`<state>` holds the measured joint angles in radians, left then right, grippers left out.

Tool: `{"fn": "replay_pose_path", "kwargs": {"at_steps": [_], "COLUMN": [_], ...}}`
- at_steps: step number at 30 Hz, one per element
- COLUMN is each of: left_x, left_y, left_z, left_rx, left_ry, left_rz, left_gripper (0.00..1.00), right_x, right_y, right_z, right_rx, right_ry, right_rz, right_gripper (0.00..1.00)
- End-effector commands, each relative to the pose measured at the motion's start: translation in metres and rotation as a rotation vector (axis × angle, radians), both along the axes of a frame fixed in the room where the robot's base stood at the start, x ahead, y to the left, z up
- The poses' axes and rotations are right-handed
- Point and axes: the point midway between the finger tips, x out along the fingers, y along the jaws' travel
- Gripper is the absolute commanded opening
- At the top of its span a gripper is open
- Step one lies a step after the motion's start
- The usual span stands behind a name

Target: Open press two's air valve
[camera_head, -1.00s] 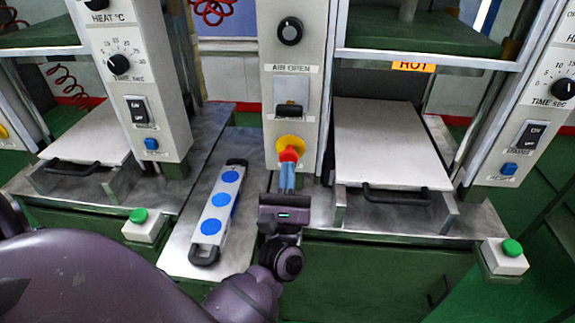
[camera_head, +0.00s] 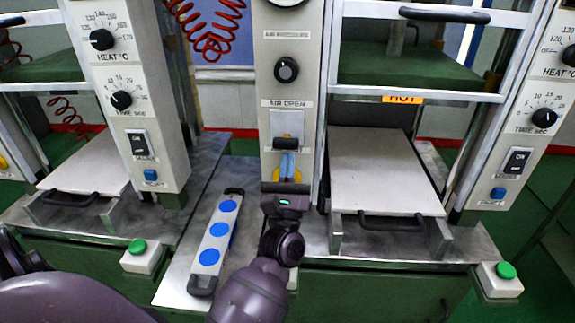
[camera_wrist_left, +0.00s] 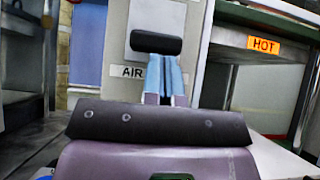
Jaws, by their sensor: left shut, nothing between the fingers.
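The air valve is a black bar handle (camera_head: 286,143) on a pale plate, under the AIR OPEN label (camera_head: 288,104) on the grey middle column. In the left wrist view, the black handle (camera_wrist_left: 155,43) lies across the plate, level. My left gripper (camera_head: 287,160) is shut and empty, its blue fingertips just below the handle. In the left wrist view, the fingertips (camera_wrist_left: 165,75) reach up to the handle's lower edge; whether they touch it I cannot tell. The yellow knob surround (camera_head: 275,175) is mostly hidden behind my gripper. My right gripper is not in view.
A press with a pale plate (camera_head: 382,165) and a HOT sign (camera_head: 403,99) stands right of the column. A bar with several blue discs (camera_head: 215,241) lies on the metal bench to the left. Green push buttons (camera_head: 136,247) sit along the front edge.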

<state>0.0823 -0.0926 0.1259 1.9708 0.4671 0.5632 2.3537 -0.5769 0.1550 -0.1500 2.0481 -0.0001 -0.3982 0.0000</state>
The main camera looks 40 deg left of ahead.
Motion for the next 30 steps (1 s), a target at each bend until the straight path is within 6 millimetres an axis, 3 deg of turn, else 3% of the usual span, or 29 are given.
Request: {"fn": "replay_pose_path", "kwargs": {"at_steps": [9,13,20,30], "left_x": [-0.001,-0.001,0.0,0.002], "left_y": [0.0,0.0,0.0,-0.004], "left_z": [0.036,0.049,0.048,0.04], "left_rx": [-0.001,0.0,0.001,0.0], "left_ry": [-0.011,-0.007,-0.004,-0.002], "left_rz": [-0.001,-0.001,0.0,-0.001], "left_gripper": [0.0,0.0,0.0,0.0], "right_x": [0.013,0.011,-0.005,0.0], "right_y": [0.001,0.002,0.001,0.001], "right_z": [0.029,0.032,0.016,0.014], "right_rx": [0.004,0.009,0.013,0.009], "right_ry": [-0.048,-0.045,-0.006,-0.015], "right_rz": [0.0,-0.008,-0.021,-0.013], "right_gripper": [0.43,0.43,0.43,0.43]}}
